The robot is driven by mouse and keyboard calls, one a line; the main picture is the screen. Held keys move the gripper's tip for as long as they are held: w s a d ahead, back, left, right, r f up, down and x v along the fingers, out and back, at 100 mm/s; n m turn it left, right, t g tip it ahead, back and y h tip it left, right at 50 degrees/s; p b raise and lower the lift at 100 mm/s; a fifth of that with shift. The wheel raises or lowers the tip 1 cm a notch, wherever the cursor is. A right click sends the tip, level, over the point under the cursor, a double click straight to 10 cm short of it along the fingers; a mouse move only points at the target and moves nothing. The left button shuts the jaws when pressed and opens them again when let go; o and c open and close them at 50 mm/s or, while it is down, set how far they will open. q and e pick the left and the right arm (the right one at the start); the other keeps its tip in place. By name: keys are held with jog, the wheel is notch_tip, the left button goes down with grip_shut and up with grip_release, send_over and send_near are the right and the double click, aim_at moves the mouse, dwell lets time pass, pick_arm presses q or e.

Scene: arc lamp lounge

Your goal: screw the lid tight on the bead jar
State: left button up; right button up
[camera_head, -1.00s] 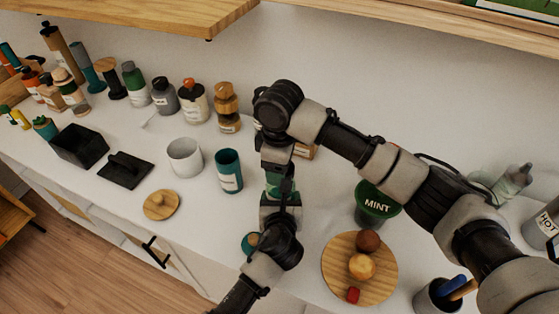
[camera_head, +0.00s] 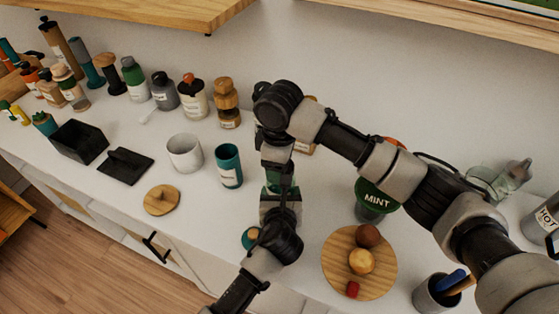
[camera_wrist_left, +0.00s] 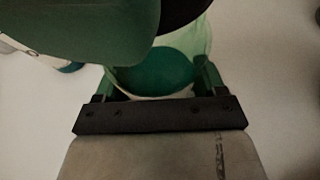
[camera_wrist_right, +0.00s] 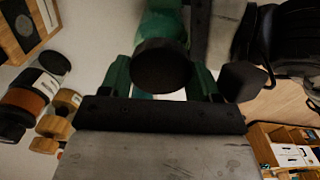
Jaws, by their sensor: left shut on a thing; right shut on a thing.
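The bead jar, pale green and see-through with dark green contents, shows in the left wrist view (camera_wrist_left: 158,72) and beyond the lid in the right wrist view (camera_wrist_right: 163,28). Its dark round lid (camera_wrist_right: 162,66) is between the fingers of my right gripper (camera_wrist_right: 161,78), which is shut on it from above. My left gripper (camera_wrist_left: 157,82) is shut around the jar from the side, lower down. In the head view, my two grippers meet around the jar and hide most of it. The thread and any gap under the lid are hidden.
A teal cup (camera_head: 229,166) and a white cup (camera_head: 185,153) stand left of my grippers. A wooden disc with a knob (camera_head: 161,200) lies near the front edge. A round board (camera_head: 345,280) with balls and a green MINT pot (camera_head: 376,197) are to the right.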

pick_arm(q)
jog(key=shift+w, duration=0.1)
pick_arm(e)
jog(key=shift+s+a+f, duration=0.1)
jog(key=shift+s+f, duration=0.2)
jog(key=shift+f, duration=0.2)
pick_arm(q)
jog(key=c, duration=0.4)
pick_arm(e)
jog(key=o, duration=0.5)
jog(key=shift+c, duration=0.2)
pick_arm(q)
jog(key=shift+c, duration=0.2)
pick_arm(e)
jog(key=o, duration=0.4)
jog(key=shift+c, duration=0.2)
